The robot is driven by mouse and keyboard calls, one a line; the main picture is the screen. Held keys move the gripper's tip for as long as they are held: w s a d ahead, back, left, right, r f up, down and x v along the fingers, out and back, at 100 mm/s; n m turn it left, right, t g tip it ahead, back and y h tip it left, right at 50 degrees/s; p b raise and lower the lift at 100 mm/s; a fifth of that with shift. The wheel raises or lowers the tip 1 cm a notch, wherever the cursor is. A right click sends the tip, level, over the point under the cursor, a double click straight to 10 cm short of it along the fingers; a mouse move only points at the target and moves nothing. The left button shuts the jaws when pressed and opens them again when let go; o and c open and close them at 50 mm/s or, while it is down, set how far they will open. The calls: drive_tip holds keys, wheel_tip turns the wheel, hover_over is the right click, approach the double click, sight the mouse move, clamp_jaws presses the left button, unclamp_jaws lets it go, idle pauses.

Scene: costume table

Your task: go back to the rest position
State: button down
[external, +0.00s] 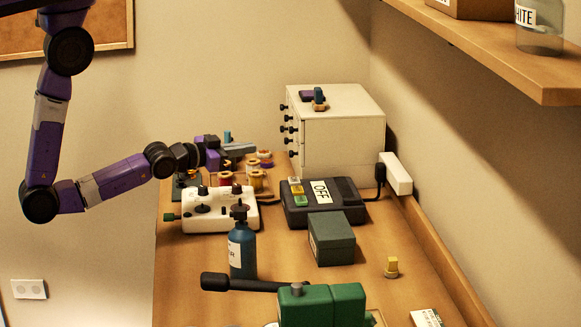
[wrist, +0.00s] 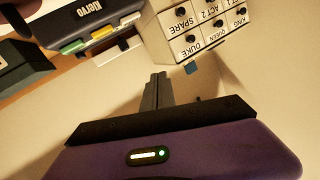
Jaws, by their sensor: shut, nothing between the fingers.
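My gripper (external: 238,149) is at the end of my purple arm, at the far left part of the table in the external view. It is in front of the drawer cabinet's left side and above or beside the thread spools; the exact height is hard to tell. In the wrist view, my gripper's dark fingers (wrist: 157,90) are together, with nothing visible between them. The white drawer cabinet (external: 340,140) also shows in the wrist view (wrist: 175,45), with labels such as SPARE, DUKE and QUEEN.
Thread spools (external: 257,180), a white control box (external: 222,212) and a dark device (external: 345,205) with coloured buttons crowd the area near my gripper. A blue bottle (external: 243,255), a dark green box (external: 331,240) and a green machine (external: 325,303) stand nearer. A shelf (external: 500,70) juts out upper right.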

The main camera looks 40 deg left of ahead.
drive_tip(key=s+a+f+n+y+b, duration=0.1)
drive_tip(key=s+a+n+y, duration=0.1)
drive_tip(key=s+a, duration=0.3)
drive_tip(key=s+a+f+n+y+b, duration=0.2)
drive_tip(key=s+a, duration=0.4)
drive_tip(key=s, duration=0.7)
drive_tip(key=s+a+f+n+g+y+b, duration=0.1)
drive_tip(key=s+a+n+y, duration=0.1)
drive_tip(key=s+a, duration=0.4)
drive_tip(key=s, duration=0.3)
drive_tip(key=shift+a+f+n, duration=0.2)
drive_tip(key=shift+n, duration=0.2)
